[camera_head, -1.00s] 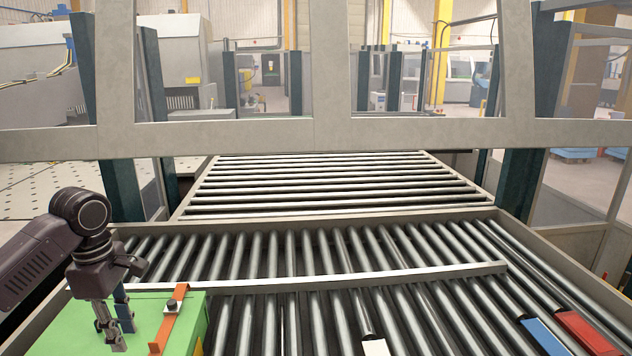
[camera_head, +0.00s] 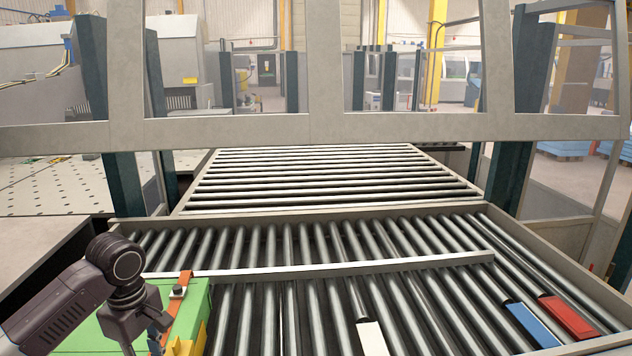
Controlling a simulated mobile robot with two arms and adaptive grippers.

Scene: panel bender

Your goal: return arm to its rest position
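My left arm comes in from the lower left, its wrist over a green box (camera_head: 196,296) with an orange strip and a small dark clamp on top. The fingers of my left gripper are at or below the bottom edge of the view, so I cannot see whether they are open or hold anything. My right arm and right gripper do not show.
A roller conveyor (camera_head: 290,240) fills the middle, with a long metal bar (camera_head: 330,268) across it. White (camera_head: 371,338), blue (camera_head: 530,325) and red (camera_head: 569,317) pieces lie on the rollers. A grey frame (camera_head: 320,128) crosses behind.

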